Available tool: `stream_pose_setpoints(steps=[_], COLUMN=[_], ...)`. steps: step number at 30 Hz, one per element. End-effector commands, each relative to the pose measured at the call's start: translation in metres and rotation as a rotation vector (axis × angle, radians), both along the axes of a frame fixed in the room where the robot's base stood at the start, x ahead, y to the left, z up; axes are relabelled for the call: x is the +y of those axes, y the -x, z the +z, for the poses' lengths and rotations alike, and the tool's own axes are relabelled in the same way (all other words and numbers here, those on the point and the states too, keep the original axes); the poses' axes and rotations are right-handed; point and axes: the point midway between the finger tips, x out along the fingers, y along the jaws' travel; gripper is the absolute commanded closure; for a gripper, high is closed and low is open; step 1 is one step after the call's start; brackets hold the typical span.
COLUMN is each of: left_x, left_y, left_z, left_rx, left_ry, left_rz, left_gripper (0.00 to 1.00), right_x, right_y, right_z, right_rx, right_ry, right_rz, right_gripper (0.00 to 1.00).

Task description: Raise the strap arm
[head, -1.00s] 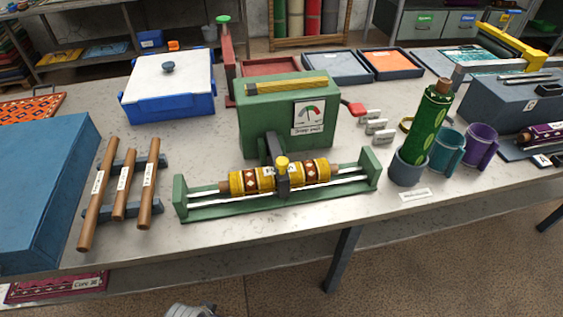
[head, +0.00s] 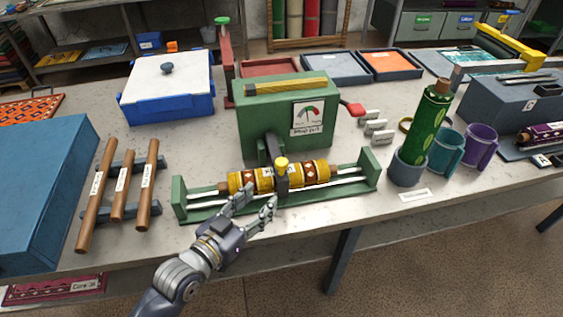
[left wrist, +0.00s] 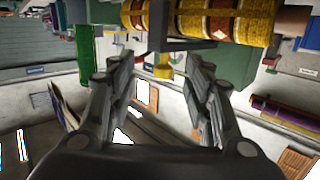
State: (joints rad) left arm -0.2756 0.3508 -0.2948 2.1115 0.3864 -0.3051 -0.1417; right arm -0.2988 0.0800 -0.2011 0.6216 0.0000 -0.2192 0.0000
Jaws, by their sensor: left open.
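The dark strap arm (head: 282,183) lies down across the middle of a yellow patterned roll (head: 316,172), with a yellow knob (head: 281,162) on it. The roll rests in a green cradle (head: 352,187) in front of the green machine body (head: 260,123). My left gripper (head: 259,200) is open and empty, just in front of the roll and slightly left of the strap arm. In the left wrist view, the strap arm (left wrist: 182,45) and its yellow knob (left wrist: 163,70) show beyond and between the open fingers (left wrist: 159,76). I cannot tell whether they touch. My right gripper is out of view.
Wooden rollers (head: 122,184) on a rack and a blue box (head: 40,190) stand to the left. A green bottle-shaped roll (head: 428,125) in a grey cup and two mugs (head: 481,146) stand to the right. The table's front edge is beneath my left arm.

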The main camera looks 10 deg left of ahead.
Motion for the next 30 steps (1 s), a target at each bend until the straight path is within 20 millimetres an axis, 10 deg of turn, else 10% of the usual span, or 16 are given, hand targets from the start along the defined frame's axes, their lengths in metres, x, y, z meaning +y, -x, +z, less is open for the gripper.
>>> stream_pose_setpoints(steps=[30], left_x=[-0.046], left_y=[-0.108], left_z=[0.026], left_rx=[-0.128], left_ry=[0.064], left_rz=[0.001], left_gripper=[0.54], right_x=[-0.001], right_y=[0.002], right_z=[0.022], right_rx=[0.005], right_ry=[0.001], right_rz=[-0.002], right_gripper=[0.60])
